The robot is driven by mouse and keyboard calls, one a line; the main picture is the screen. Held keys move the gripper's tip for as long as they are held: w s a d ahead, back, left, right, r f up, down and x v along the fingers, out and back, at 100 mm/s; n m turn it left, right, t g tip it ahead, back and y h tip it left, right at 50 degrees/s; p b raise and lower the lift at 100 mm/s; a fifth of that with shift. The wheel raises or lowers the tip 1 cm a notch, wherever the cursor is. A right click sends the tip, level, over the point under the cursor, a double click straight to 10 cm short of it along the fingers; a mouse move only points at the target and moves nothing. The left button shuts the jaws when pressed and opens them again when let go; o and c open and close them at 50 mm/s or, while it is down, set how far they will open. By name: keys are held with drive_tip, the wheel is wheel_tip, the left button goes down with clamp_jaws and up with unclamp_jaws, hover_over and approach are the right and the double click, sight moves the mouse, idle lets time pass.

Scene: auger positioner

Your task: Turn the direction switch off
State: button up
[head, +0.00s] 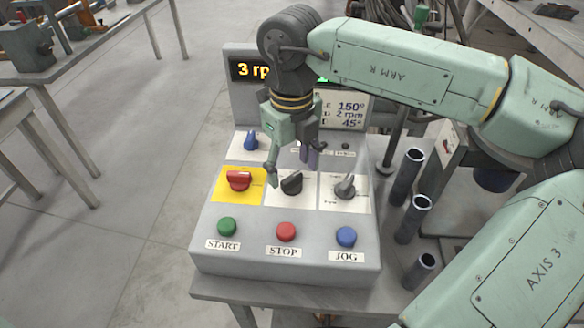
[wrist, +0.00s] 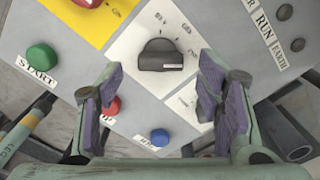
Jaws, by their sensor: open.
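A black rotary switch (head: 292,182) sits on the middle white plate of the control box (head: 209,240). In the wrist view the black switch (wrist: 160,55) lies just ahead, between the fingers, with small labels around it that I cannot read surely. A red switch (head: 238,180) on a yellow plate is to its left, and a grey switch (head: 345,186) on a white plate to its right. I cannot tell for certain which is the direction switch. My gripper (head: 292,172) is open and empty above the black switch; it also shows in the wrist view (wrist: 158,76).
Green START (head: 227,226), red STOP (head: 286,231) and blue JOG (head: 346,236) buttons line the front. A blue knob (head: 251,141) is behind. The display (head: 252,70) reads "3 rp", partly covered by my arm. Several dark tubes (head: 409,176) stand to the right.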

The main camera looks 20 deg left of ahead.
sight(292, 183)
drive_tip(key=shift+f, duration=1.3)
drive_tip(key=shift+c, duration=0.4)
drive_tip(key=c, duration=1.1)
